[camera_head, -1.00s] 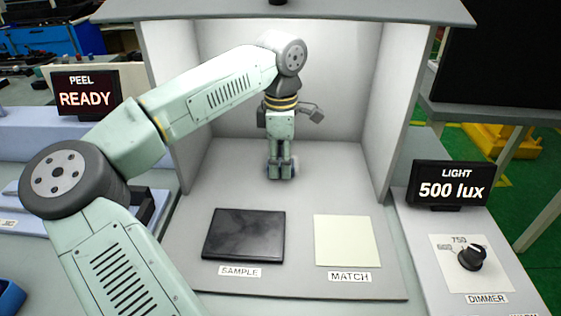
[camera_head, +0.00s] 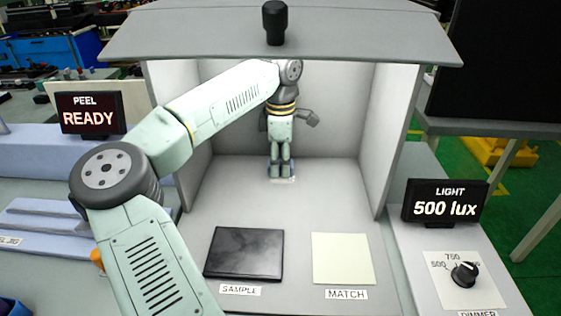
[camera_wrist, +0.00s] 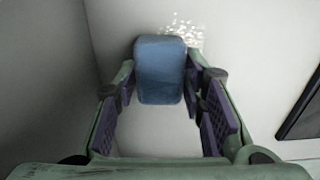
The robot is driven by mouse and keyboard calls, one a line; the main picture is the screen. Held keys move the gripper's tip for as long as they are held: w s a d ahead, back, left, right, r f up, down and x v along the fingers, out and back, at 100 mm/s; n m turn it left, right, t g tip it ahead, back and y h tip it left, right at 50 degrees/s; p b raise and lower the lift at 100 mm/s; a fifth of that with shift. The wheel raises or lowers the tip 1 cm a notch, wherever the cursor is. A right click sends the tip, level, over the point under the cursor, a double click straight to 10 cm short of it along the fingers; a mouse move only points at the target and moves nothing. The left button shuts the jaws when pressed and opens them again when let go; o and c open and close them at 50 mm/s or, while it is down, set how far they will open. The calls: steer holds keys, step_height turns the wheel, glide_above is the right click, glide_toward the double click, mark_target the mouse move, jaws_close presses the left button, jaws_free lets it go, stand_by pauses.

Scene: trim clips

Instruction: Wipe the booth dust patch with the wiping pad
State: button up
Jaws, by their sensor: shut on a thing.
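My gripper (camera_head: 281,170) is inside the light booth, low over its floor and towards the back wall. In the wrist view my gripper (camera_wrist: 162,82) is shut on the blue wiping pad (camera_wrist: 159,68), which sits between the fingertips. The booth dust patch (camera_wrist: 186,31) shows there as a cluster of white specks on the pale floor, at the pad's far edge and slightly right. The pad covers part of that area. I cannot tell whether the pad touches the floor. In the head view the fingers mostly hide the pad.
A dark sample panel (camera_head: 244,254) and a pale match panel (camera_head: 343,259) lie on the booth floor in front. Booth side walls (camera_head: 390,140) stand on both sides, with a roof (camera_head: 350,40) above. A dimmer knob (camera_head: 464,274) and 500 lux display (camera_head: 445,203) are outside right.

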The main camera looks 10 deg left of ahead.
mark_target(285, 201)
steer(key=shift+d+f, duration=0.1)
steer(key=shift+d, duration=0.6)
steer(key=shift+s+b, duration=0.35)
steer(key=shift+s, duration=0.2)
steer(key=shift+s+d+r+b, duration=0.1)
steer(key=shift+s+d+b, duration=0.15)
steer(key=shift+s, duration=0.65)
steer(key=shift+s+d+r+b, duration=0.1)
steer(key=shift+s+d+b, duration=0.2)
steer(key=shift+s, duration=0.6)
steer(key=shift+s+d+b, duration=0.1)
steer(key=shift+s+b, duration=0.25)
steer(key=shift+s, duration=0.55)
steer(key=shift+s+d+f+b, duration=0.15)
steer(key=shift+s+b, duration=0.25)
steer(key=shift+s, duration=0.35)
steer(key=shift+s+d+b, duration=0.2)
steer(key=shift+s+b, duration=0.15)
steer(key=shift+s, duration=0.65)
steer(key=shift+w, duration=0.15)
